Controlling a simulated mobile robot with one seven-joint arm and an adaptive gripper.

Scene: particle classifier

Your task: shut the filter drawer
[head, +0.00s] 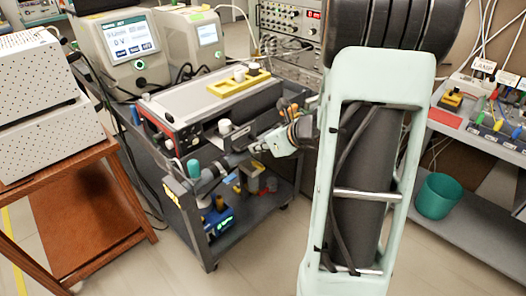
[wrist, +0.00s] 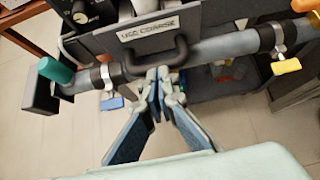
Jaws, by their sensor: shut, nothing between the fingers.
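The filter drawer (wrist: 205,22) shows in the wrist view as a grey front with a worn label reading roughly "COARSE". A dark bar handle (wrist: 181,52) stands out from its front. My gripper (wrist: 158,75) is shut and empty, with its fingertips at the lower edge of the handle; I cannot tell whether they touch it. In the head view my gripper (head: 258,147) is beside the cart's front pipework, and the drawer front is small and partly hidden there.
A grey pipe (wrist: 225,45) with clamps and a teal-capped end (wrist: 55,70) runs across by the handle. A wooden cart (head: 85,205) stands left, a teal bin (head: 437,195) right. Floor in front is clear.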

